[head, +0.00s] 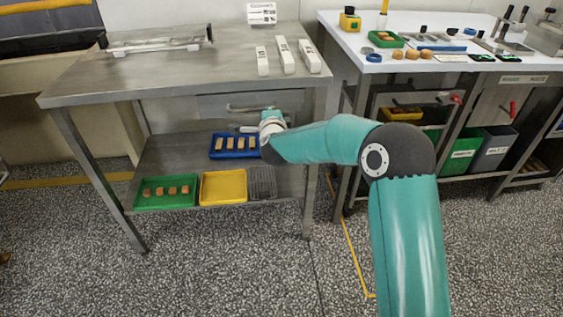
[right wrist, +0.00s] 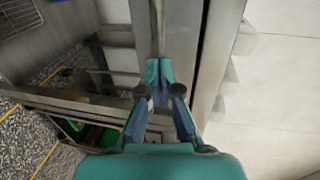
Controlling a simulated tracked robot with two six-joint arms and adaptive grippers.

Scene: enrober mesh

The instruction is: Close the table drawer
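The table drawer (head: 215,104) sits under the front edge of the steel table (head: 150,77) in the head view; how far it stands out is hard to tell. Its bar handle (head: 243,108) runs along the drawer front and also shows in the right wrist view (right wrist: 158,28). My right gripper (head: 270,117) is at the right part of the handle. In the right wrist view its two fingertips (right wrist: 158,72) come close together with the bar between them, so it looks shut on the handle. My left gripper is in neither view.
On the tabletop stand a metal frame (head: 155,45) and several white blocks (head: 285,56). The lower shelf (head: 160,155) holds a green tray (head: 150,205), a yellow tray (head: 222,188) and a blue tray (head: 222,156). A white worktable (head: 340,30) stands close on the right.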

